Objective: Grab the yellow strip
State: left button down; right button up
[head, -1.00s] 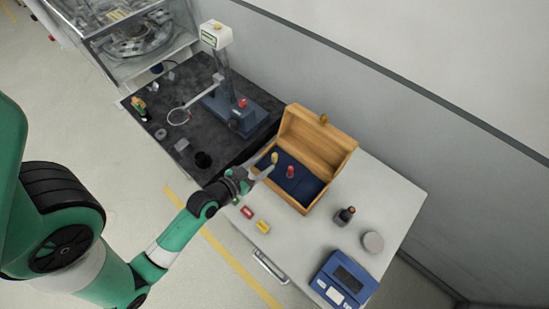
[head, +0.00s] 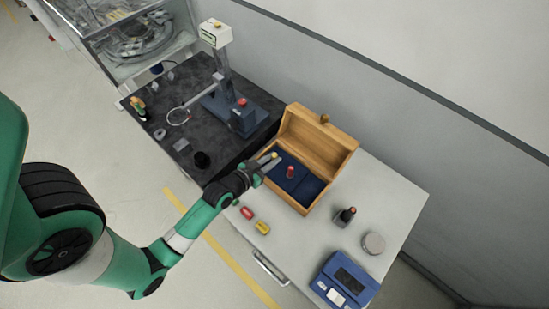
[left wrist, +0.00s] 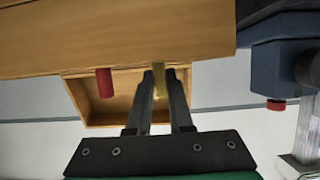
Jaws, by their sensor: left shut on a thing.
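My left gripper (head: 271,159) is at the left end of the open wooden box (head: 320,155). It is shut on a yellow strip (head: 274,155), whose top shows at the fingertips in the head view. In the left wrist view the yellow strip (left wrist: 159,82) shows between the two fingers (left wrist: 159,88). I cannot tell whether its lower end still touches the box's blue lining (head: 305,189). A red strip (head: 290,171) stands upright in the box, and it also shows in the left wrist view (left wrist: 104,83). My right gripper is not in view.
A red block (head: 247,213) and a yellow block (head: 262,228) lie on the white table in front of the box. A small dark bottle (head: 345,216), a round grey tin (head: 373,243) and a blue device (head: 344,280) are at right. A testing stand (head: 240,115) is behind left.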

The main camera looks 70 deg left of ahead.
pick_arm(q)
notch_tip(320, 180, up, 10)
jog(key=p, duration=0.3)
jog(key=shift+p, duration=0.3)
